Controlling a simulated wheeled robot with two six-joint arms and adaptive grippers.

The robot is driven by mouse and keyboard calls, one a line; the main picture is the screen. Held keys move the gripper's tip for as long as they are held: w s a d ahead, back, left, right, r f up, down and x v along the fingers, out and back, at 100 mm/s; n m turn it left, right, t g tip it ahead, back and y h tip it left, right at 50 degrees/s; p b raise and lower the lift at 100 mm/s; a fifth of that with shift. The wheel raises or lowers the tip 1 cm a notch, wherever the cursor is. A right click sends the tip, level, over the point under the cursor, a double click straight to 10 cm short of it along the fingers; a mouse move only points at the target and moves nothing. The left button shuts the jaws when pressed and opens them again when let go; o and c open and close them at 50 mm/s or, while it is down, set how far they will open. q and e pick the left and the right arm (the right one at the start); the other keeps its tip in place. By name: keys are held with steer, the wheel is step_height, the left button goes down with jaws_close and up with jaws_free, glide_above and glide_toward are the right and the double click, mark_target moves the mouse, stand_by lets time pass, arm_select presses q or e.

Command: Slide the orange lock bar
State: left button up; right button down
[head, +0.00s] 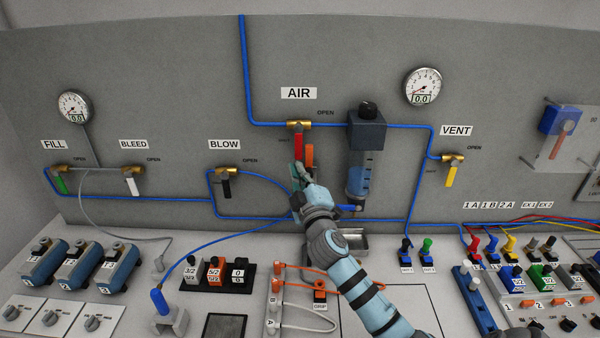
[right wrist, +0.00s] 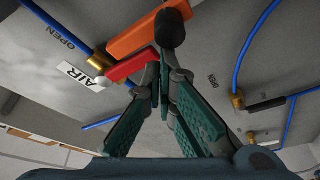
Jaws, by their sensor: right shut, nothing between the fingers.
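The orange lock bar (head: 309,157) sits on the panel just right of the red handle (head: 298,146) of the AIR valve (head: 298,124). The red handle hangs down. In the right wrist view the orange bar (right wrist: 140,34) lies beside the red handle (right wrist: 132,67), near the fingertips. My right gripper (head: 298,175) is shut and empty, just below the red handle and the bar. Its dark fingertip (right wrist: 170,30) overlaps the end of the bar in that view; I cannot tell whether they touch. My left gripper is not in view.
A blue filter unit (head: 366,133) stands out from the panel right of the bar. Blue tubing (head: 244,70) runs around the valve. The BLOW valve (head: 227,172) is to the left, the VENT valve (head: 452,158) to the right. A metal tray (head: 352,240) lies below.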

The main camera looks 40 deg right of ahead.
steer(key=shift+d+f, duration=0.1)
steer(key=shift+d, duration=0.05)
step_height(320, 180, down, 7)
steer(key=b, duration=0.6)
steer(key=shift+r, duration=0.2)
